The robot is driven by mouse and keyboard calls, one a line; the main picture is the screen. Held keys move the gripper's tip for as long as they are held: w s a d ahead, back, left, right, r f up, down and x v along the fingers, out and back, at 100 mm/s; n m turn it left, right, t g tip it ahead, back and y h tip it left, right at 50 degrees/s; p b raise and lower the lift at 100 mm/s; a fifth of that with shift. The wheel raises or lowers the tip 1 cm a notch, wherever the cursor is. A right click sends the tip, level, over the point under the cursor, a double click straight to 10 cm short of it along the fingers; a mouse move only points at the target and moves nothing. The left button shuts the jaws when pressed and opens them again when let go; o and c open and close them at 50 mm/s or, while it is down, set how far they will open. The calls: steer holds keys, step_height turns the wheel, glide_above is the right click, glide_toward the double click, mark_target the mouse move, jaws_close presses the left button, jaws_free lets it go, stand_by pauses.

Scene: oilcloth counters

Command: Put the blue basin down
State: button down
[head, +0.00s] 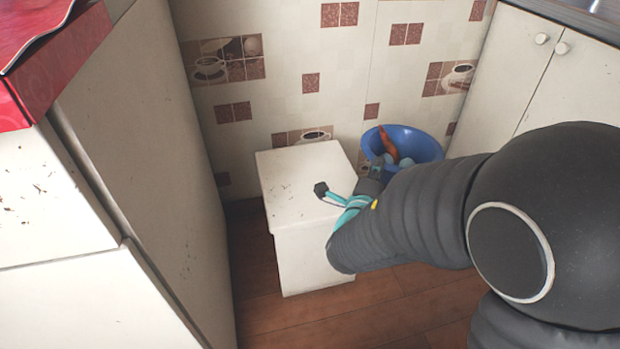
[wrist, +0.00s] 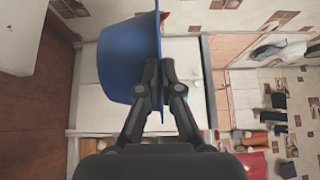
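The blue basin (head: 418,142) is at the back, right of the white stool (head: 298,172) and in front of the tiled wall. An orange-brown item (head: 388,145) and pale blue items show inside it. My gripper (head: 372,172) reaches its near rim, partly hidden by my arm. In the wrist view, the basin (wrist: 125,65) fills the left of centre, and the fingers of my gripper (wrist: 161,70) are closed together on its rim, one on each side. I cannot tell what, if anything, lies under the basin.
A tall pale cabinet side (head: 150,130) stands left, with a red box (head: 50,65) on the counter there. White cupboard doors (head: 560,85) are at the right. The stool top is bare apart from my dark and teal part over its right edge. Brown floor (head: 290,313) shows in front.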

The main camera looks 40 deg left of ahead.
steer(key=s+a+r+n+g+y, duration=0.1)
steer(key=s+a+r+n+y, duration=0.15)
steer(key=s+a, duration=0.3)
steer(key=shift+y, duration=0.35)
steer(key=shift+s+a+f+b, duration=0.45)
steer(key=shift+s+a+f, duration=0.3)
steer(key=shift+a+f, duration=1.1)
steer(key=shift+s+a+f+b, duration=0.45)
steer(key=shift+s+a+f, duration=0.35)
steer(key=shift+a+f, duration=1.05)
steer(key=shift+s+a+f+b, duration=0.45)
steer(key=shift+s+a+f, duration=0.3)
steer(key=shift+a+f, duration=1.1)
steer(key=shift+a, duration=0.2)
steer(key=c, duration=1.3)
jaws_free()
steer(key=shift+r, duration=0.1)
steer(key=v, duration=0.8)
steer(key=p+v, duration=0.1)
steer(key=v, duration=0.3)
steer(key=shift+r, duration=0.15)
steer(key=shift+d+m, duration=0.1)
steer(key=shift+m, duration=0.15)
